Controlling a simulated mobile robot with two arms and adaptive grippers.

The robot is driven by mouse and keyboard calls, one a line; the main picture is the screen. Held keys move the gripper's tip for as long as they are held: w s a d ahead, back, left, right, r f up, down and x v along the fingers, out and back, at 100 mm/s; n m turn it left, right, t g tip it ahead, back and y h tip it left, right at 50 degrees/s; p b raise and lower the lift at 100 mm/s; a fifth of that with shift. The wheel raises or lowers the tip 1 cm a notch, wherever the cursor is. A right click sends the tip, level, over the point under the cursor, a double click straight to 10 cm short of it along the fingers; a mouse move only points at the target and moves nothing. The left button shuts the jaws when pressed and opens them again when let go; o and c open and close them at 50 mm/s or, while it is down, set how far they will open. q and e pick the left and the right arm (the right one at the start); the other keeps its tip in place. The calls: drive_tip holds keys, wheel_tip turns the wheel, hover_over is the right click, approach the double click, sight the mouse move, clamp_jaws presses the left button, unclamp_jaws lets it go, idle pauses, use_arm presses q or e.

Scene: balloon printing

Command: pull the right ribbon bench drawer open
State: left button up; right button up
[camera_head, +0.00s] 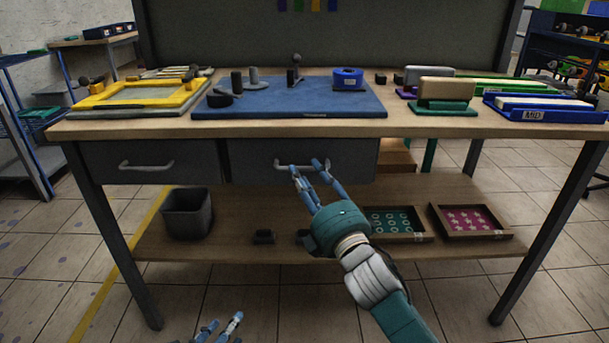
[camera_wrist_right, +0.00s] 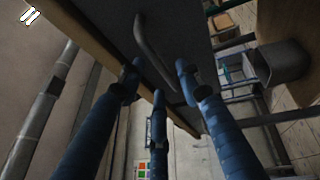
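The right ribbon bench drawer (camera_head: 352,158) has a dark front under the tabletop. It looks shut, about level with the left drawer. Its pale bar handle (camera_head: 284,163) also shows in the right wrist view (camera_wrist_right: 152,48). My right gripper (camera_head: 308,172) is at the handle's right end in the head view, partly covering it. In the wrist view its fingers (camera_wrist_right: 157,88) are spread, with the handle beyond the tips and not enclosed. I cannot tell whether a finger touches it. My left gripper (camera_head: 220,328) is low at the bottom edge, mostly cut off, fingers apart and empty.
The left drawer (camera_head: 190,160) is shut beside it. The lower shelf (camera_head: 200,240) carries a dark bin (camera_head: 187,212), a tray of teal rings (camera_head: 395,222) and a tray of pink stars (camera_head: 470,220). The floor in front of the bench is clear.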

use_arm(q)
drive_tip(key=shift+w+d+r+t, duration=0.15)
drive_tip(key=shift+w+r+t, duration=0.15)
drive_tip(key=shift+r, duration=0.25)
drive_tip(key=shift+w+d+r+t, duration=0.2)
drive_tip(key=shift+w+r, duration=0.1)
drive_tip(key=shift+r, duration=0.2)
use_arm(e)
drive_tip(key=shift+x, duration=1.05)
clamp_jaws()
drive_tip(key=shift+f, duration=0.1)
